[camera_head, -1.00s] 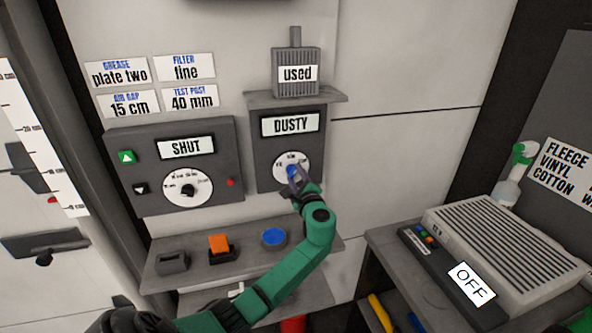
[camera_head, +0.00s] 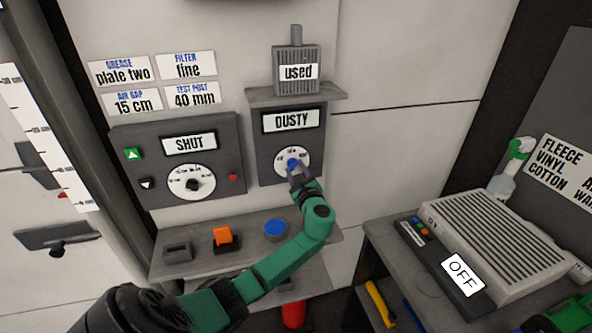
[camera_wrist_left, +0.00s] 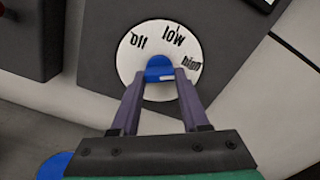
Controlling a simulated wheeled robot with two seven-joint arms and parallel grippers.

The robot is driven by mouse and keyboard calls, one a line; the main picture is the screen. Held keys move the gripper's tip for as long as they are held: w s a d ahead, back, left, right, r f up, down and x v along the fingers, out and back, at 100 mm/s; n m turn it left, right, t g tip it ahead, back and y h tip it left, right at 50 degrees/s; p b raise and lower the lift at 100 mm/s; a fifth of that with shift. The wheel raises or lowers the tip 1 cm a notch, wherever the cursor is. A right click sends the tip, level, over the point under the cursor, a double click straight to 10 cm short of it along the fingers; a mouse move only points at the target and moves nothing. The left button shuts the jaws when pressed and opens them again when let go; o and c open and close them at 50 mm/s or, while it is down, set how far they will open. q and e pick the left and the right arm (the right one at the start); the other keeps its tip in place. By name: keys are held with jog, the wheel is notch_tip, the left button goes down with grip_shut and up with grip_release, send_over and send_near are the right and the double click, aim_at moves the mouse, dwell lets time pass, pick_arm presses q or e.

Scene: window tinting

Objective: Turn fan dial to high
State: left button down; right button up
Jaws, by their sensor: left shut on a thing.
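The fan dial (camera_head: 281,163) is a white disc with a blue knob (camera_head: 292,164) on the dark panel under the "DUSTY" sign. In the left wrist view the dial (camera_wrist_left: 130,62) reads "off" at upper left, "low" at top and "high" at right. My left gripper (camera_head: 298,172) reaches the knob from below. In the wrist view its purple fingers (camera_wrist_left: 161,78) are shut on the blue knob (camera_wrist_left: 158,64), one on each side. I cannot tell which label the knob points at. My right gripper is not in view.
A "SHUT" panel (camera_head: 125,180) with another dial (camera_head: 184,178) stands left of the fan panel. A shelf below holds an orange block (camera_head: 222,235) and a round blue piece (camera_head: 275,228). A grey ribbed unit (camera_head: 490,245) marked "OFF" sits at right, near a spray bottle (camera_head: 505,180).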

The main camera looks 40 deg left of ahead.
pick_arm(q)
jog(key=shift+f, duration=0.15)
jog(key=shift+c, duration=2)
grip_release()
jog(key=shift+d, duration=0.1)
jog(key=b+v, duration=0.3)
jog(key=v, duration=1.1)
jog(key=shift+d, duration=0.15)
jog(key=shift+s, duration=0.15)
